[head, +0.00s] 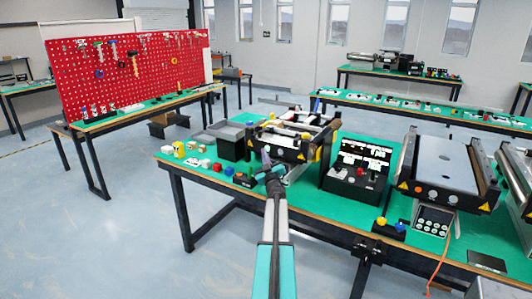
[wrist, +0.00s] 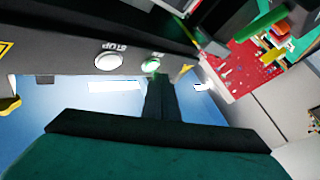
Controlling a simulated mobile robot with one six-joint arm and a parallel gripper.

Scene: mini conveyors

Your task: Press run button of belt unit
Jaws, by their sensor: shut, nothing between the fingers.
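The belt unit (head: 288,152) is a small black-sided conveyor at the middle of the green table in the head view. In the wrist view its dark front panel (wrist: 50,58) runs across the top, seen upside down. In the head view my gripper (head: 268,166) is at the unit's front left corner.
Dark bins (head: 232,143) and small coloured items (head: 192,158) lie to the left. A red pegboard (head: 130,65) stands behind at left.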

